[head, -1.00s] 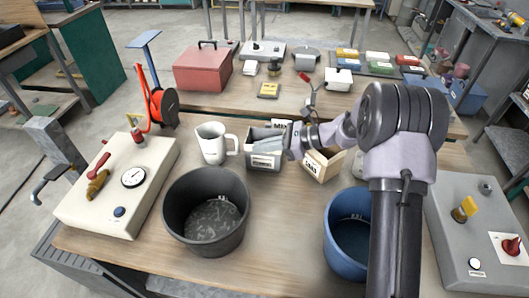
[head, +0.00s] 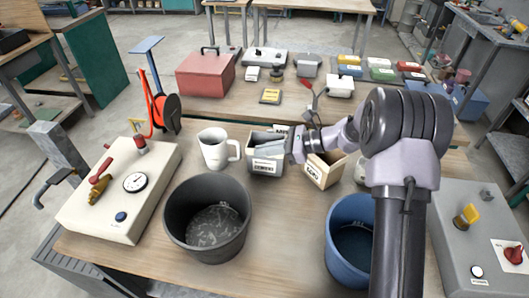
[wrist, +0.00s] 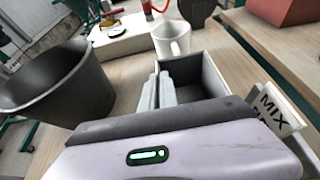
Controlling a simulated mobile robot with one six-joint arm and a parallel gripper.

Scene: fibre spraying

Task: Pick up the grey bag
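I cannot make out a grey bag for certain in either view. A grey open-topped box with a label (head: 267,167) stands at the middle of the table; it also shows in the wrist view (wrist: 213,77), where the visible part of its inside looks dark and empty. My gripper (head: 268,148) reaches in from the right over this box. In the wrist view my gripper's two pale grey fingers (wrist: 158,86) lie close together along the box's near left side, with no clear object between them. They hide part of the box, and my wrist hides what is below.
A white mug (head: 214,150) stands left of the box, and a cardboard box (head: 322,172) right of it. A black bucket (head: 180,225) and a blue bucket (head: 350,215) stand in front. A gauge panel (head: 125,205) is at left, a grey control box (head: 470,225) at right.

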